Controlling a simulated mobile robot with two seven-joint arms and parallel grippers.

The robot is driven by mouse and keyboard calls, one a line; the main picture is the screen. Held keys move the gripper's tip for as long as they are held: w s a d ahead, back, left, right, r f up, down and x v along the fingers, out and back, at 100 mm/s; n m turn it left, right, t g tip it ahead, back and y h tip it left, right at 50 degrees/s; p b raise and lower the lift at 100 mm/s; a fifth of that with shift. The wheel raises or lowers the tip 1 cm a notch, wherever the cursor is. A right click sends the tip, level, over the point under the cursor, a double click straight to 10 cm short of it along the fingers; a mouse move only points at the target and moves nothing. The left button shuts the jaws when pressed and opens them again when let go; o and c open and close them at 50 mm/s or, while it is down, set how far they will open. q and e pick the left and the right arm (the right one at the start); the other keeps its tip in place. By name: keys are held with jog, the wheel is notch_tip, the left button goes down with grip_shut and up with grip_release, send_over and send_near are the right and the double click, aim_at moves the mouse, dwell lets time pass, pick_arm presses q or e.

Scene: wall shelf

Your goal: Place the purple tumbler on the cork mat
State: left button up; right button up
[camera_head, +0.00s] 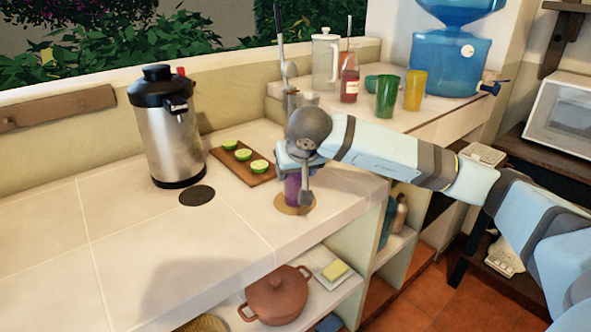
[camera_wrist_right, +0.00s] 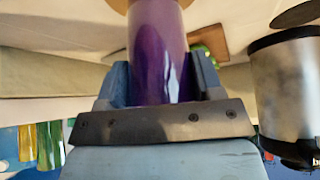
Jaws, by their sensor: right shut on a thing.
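The purple tumbler (camera_head: 292,190) is upright at the round cork mat (camera_head: 283,207) near the counter's front edge. My right gripper (camera_head: 297,172) is shut on the tumbler from above and hides its upper part. The tumbler's base appears over the mat; I cannot tell whether it touches. In the right wrist view the tumbler (camera_wrist_right: 158,50) sits between the two fingers (camera_wrist_right: 160,85), and a tan piece of the mat (camera_wrist_right: 122,4) shows at its far end. My left gripper is not in view.
A steel dispenser (camera_head: 171,135), a dark round disc (camera_head: 197,195) and a board with cut limes (camera_head: 229,169) are left of the gripper. Green (camera_head: 387,97) and yellow (camera_head: 415,90) tumblers stand behind. The front left counter is clear. A pot (camera_head: 275,298) is on the shelf below.

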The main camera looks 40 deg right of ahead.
jog(key=shift+f, duration=0.1)
jog(key=o, duration=1.2)
jog(key=shift+s+r, duration=0.15)
jog(key=shift+r, duration=0.35)
jog(key=p+v, duration=0.1)
jog(key=v, duration=1)
jog(key=shift+p, duration=0.3)
jog(key=shift+s+a, duration=0.15)
